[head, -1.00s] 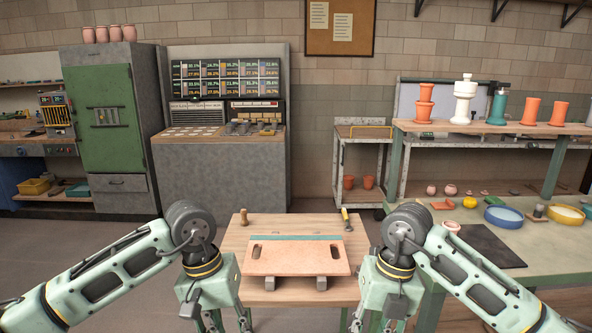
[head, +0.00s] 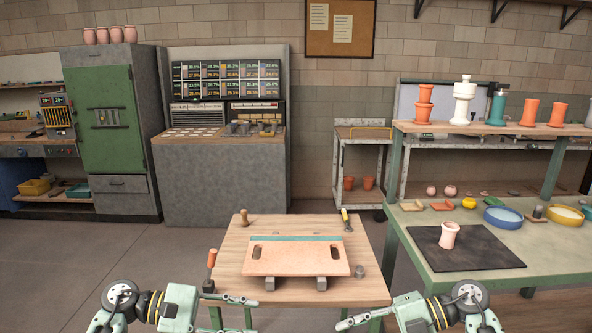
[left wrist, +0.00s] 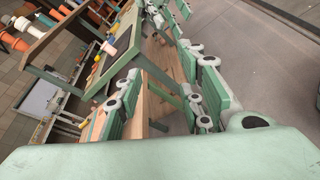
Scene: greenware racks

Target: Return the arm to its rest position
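My left gripper (head: 256,316) is at the bottom of the head view, at the near left edge of the small wooden table (head: 225,262). Its fingers point right, stand apart and hold nothing. My right gripper (head: 342,326) is low at the right, its fingers pointing left; part of it is cut off by the frame's lower edge. I see nothing in it. Both arms are folded low, near the bottom edge. The left wrist view is steeply tilted and shows green and grey arm parts and the wooden table (left wrist: 162,60).
A pale pink cup (head: 449,235) stands on a dark mat (head: 480,255) on the green bench (head: 440,283) at right. Floor at left is clear.

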